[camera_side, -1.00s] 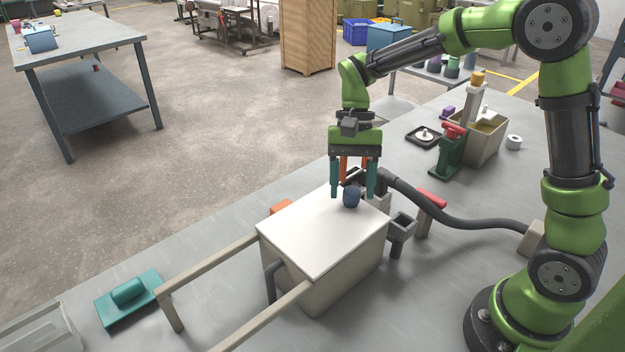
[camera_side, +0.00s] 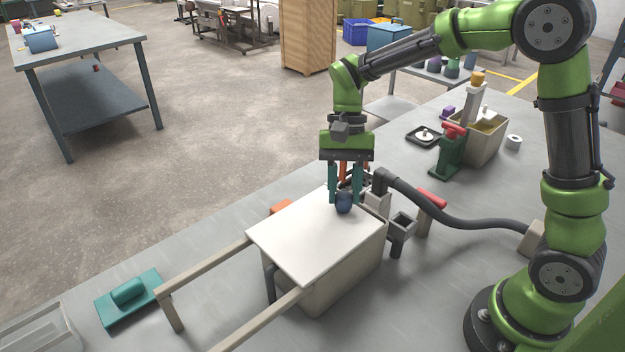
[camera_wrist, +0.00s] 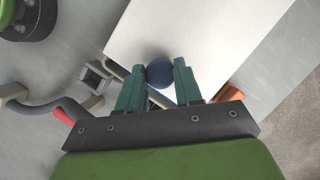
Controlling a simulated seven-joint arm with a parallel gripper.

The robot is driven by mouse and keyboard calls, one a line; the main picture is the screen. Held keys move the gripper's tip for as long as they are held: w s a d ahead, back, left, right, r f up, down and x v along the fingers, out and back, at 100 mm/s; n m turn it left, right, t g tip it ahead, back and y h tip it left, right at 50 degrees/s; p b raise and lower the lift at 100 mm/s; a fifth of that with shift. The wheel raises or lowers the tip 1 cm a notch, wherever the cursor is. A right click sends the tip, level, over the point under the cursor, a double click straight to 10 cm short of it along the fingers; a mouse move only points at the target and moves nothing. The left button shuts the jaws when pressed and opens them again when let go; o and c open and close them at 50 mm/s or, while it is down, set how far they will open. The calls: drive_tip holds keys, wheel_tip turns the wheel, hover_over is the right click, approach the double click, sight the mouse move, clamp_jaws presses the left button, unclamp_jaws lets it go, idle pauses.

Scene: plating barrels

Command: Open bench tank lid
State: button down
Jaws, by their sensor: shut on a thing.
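The bench tank (camera_side: 345,272) is a beige box on the grey bench, in the middle of the side view. Its flat white lid (camera_side: 310,240) lies level on top, shifted toward the two rails, with a strip of the tank's far rim showing behind it. The lid's dark blue round knob (camera_side: 343,203) stands near its far edge. My gripper (camera_side: 345,196) points straight down with its teal fingers shut on the knob. In the wrist view the knob (camera_wrist: 160,72) sits between the fingertips (camera_wrist: 158,76), over the white lid (camera_wrist: 190,30). The tank's inside is hidden.
Two beige rails (camera_side: 215,267) run from the tank toward the lower left. A black hose (camera_side: 450,216) and a small grey square cup (camera_side: 402,225) are right of the tank. A teal block on a plate (camera_side: 128,298) lies left of the rails.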

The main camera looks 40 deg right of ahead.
drive_tip(key=a, duration=1.6)
drive_tip(key=shift+a, duration=0.15)
drive_tip(key=c, duration=0.8)
unclamp_jaws()
drive_tip(key=shift+o, duration=0.2)
drive_tip(key=v, duration=1.7)
